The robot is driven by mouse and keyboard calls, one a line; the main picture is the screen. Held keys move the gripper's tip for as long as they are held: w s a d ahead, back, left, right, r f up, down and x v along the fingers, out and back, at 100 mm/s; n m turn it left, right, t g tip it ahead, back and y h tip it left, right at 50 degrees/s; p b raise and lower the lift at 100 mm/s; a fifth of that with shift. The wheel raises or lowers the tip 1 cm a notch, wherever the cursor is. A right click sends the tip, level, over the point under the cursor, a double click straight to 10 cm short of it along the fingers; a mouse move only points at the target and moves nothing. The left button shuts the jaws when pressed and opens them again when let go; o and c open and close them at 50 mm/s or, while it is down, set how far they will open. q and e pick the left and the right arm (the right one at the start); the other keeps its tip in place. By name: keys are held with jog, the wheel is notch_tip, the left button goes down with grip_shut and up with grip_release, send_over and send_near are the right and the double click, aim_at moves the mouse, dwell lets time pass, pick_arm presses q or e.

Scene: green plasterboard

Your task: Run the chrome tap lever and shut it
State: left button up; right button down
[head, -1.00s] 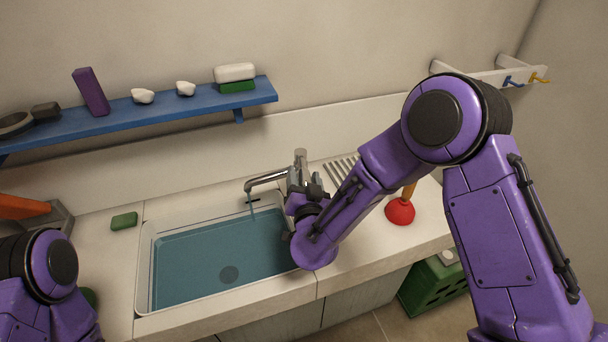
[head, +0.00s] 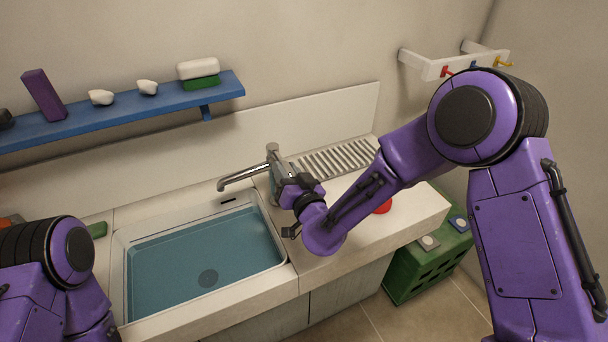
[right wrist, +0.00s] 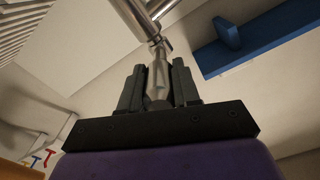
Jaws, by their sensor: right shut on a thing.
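The chrome tap (head: 243,179) stands behind the sink at its right end, its spout reaching left over the basin. No water runs from the spout. My right gripper (head: 286,185) is at the tap's right side. In the right wrist view, the two dark fingers of this gripper (right wrist: 158,88) are shut on the chrome tap lever (right wrist: 158,67), a slim bar joined to the tap body. In the head view the gripper mostly hides the lever. My left arm shows at the lower left, with its gripper out of view.
The sink (head: 130,263) holds blue water. A red plunger (head: 382,207) is partly hidden behind my right forearm, near the ribbed drainer (head: 335,158). A blue shelf (head: 120,115) runs along the wall. A green crate (head: 425,270) stands on the floor at the right.

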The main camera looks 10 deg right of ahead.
jog(key=shift+r, duration=0.1)
jog(key=c, duration=0.8)
grip_release()
jog(key=s+d+b, duration=0.2)
jog(key=s+b, duration=0.1)
jog(key=s, duration=0.7)
jog(key=shift+b, duration=0.35)
jog(key=shift+s+d, duration=0.1)
jog(key=shift+s, duration=0.05)
